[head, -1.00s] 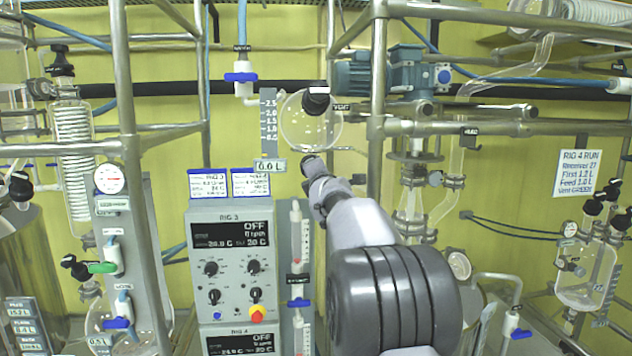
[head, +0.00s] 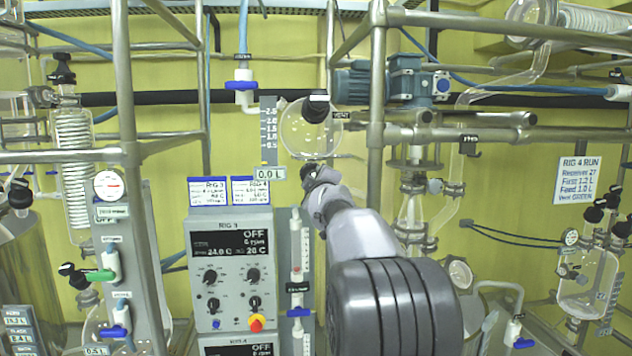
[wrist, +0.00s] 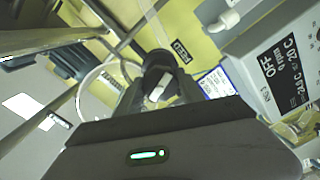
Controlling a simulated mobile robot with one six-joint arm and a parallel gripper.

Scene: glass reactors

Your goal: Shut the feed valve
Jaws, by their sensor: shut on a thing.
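The feed valve's black knob (wrist: 157,66) shows in the wrist view beside a label reading FEED (wrist: 182,51). A white bar marks the knob's face. My gripper (wrist: 158,88) is shut on this knob, with a dark finger on each side. In the head view my gripper (head: 313,175) is just below the round glass feed vessel (head: 308,132) and largely hides the knob. I cannot tell from the bar whether the valve is open or shut. A 0.0 L readout (head: 270,173) is beside the vessel.
A black vent knob (head: 316,108) is on the vessel just above my gripper. A steel frame post (head: 376,140) stands close on the right. The RIG 3 control box (head: 231,270) and a column with a blue valve (head: 298,312) are below left.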

